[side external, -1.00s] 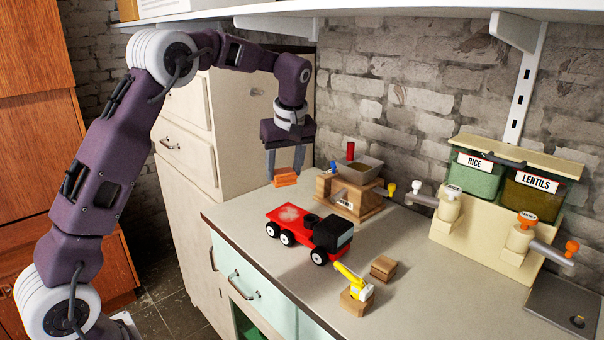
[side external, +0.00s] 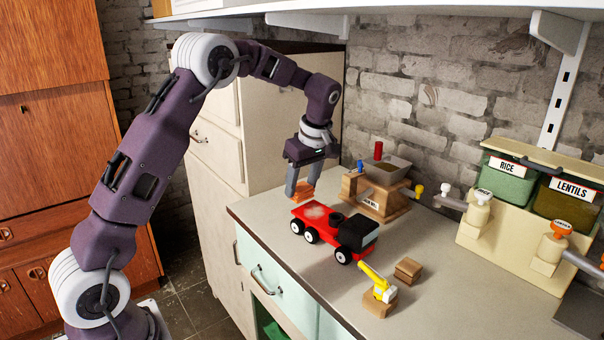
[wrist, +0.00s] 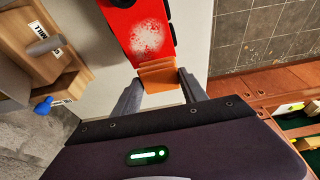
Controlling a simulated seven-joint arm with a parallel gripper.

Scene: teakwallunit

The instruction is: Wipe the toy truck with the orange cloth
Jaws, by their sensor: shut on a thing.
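The toy truck (side external: 322,222) stands on the counter, with a red bed, black cab and white-hubbed wheels. A pale dusty patch (side external: 315,211) lies on its bed; the patch also shows in the wrist view (wrist: 150,38). My gripper (side external: 299,190) is shut on the orange cloth (side external: 302,191), a folded pad, just above the rear of the truck bed. In the wrist view the cloth (wrist: 160,76) sits between the fingers, beside the bed's rear end. I cannot tell whether it touches the truck.
A wooden mill (side external: 376,196) with a grey tray stands behind the truck. A yellow toy crane piece (side external: 377,281) and a wooden block (side external: 408,270) lie in front right. Rice and lentil dispensers (side external: 520,205) stand at right. The counter's front edge (side external: 290,275) is close to the truck.

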